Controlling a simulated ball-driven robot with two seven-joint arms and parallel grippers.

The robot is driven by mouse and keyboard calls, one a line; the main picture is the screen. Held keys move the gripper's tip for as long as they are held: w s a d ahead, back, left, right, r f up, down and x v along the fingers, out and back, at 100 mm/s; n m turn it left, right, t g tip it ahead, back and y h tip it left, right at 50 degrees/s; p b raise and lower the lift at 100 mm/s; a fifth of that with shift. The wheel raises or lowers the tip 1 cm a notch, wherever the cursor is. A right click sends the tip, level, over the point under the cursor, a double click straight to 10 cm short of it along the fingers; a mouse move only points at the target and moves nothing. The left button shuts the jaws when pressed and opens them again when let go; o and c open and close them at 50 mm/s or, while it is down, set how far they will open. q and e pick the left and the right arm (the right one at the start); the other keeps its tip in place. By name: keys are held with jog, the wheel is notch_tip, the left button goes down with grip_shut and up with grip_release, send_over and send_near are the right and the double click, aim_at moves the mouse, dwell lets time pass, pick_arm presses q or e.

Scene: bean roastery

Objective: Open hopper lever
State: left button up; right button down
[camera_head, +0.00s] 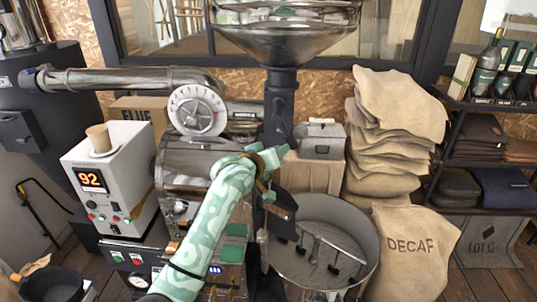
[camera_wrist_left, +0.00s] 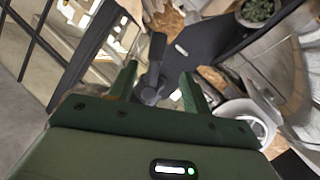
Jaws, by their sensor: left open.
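The metal hopper (camera_head: 288,35) stands above the roaster, with a dark neck (camera_head: 281,95) below its funnel. In the left wrist view a dark lever (camera_wrist_left: 156,52) with a rounded pivot end stands out from the dark machine part. My left gripper (camera_head: 268,158) is at the lower part of the neck in the head view, where the lever is hard to make out. In the left wrist view my left gripper (camera_wrist_left: 158,82) is open, and the lever appears between its green fingers. I cannot tell whether they touch it. My right gripper is not in view.
The roaster drum (camera_head: 186,158) and a dial (camera_head: 197,110) are left of my gripper. A round cooling tray (camera_head: 345,225) is below right.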

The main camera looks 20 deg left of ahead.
pick_arm(q)
jog(key=v, duration=0.2)
jog(key=shift+s, duration=0.4)
